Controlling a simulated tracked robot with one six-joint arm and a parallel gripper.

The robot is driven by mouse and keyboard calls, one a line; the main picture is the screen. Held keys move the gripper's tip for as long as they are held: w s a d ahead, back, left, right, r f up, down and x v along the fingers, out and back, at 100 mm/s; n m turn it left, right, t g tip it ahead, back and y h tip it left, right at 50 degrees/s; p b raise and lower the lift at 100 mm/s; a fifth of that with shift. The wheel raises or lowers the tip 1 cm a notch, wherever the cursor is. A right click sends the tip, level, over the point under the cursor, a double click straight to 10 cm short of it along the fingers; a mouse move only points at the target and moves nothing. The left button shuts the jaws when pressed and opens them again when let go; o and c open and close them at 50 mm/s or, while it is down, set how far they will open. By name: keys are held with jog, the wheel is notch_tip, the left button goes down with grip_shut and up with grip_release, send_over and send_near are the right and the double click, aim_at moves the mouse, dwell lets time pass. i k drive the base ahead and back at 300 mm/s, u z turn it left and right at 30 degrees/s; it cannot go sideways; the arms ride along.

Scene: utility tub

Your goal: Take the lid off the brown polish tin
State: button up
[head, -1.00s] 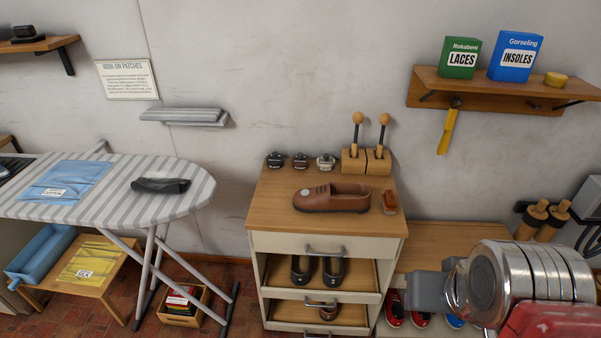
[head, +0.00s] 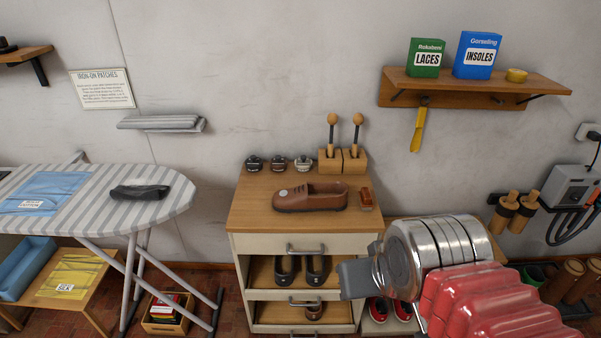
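Three small dark or silvery polish tins stand in a row at the back of the wooden cabinet top: a left tin (head: 254,163), a middle tin (head: 279,164) and a right tin (head: 303,164). They are too small to tell which is brown. The left and middle ones look blackish, the right one paler. Each seems to have its top in place. My arm shows at the lower right, in front of the cabinet's right side.
A brown shoe (head: 310,197) lies in front of the tins. A wooden block with two upright brushes (head: 343,160) stands right of them, and a small reddish-brown item (head: 366,199) lies near the right edge. An ironing board (head: 90,205) is left; a wall shelf (head: 475,90) is upper right.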

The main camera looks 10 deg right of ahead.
aim_at(279, 163)
jog(key=z, duration=0.05)
jog(key=i, duration=1)
jog(key=u, duration=0.05)
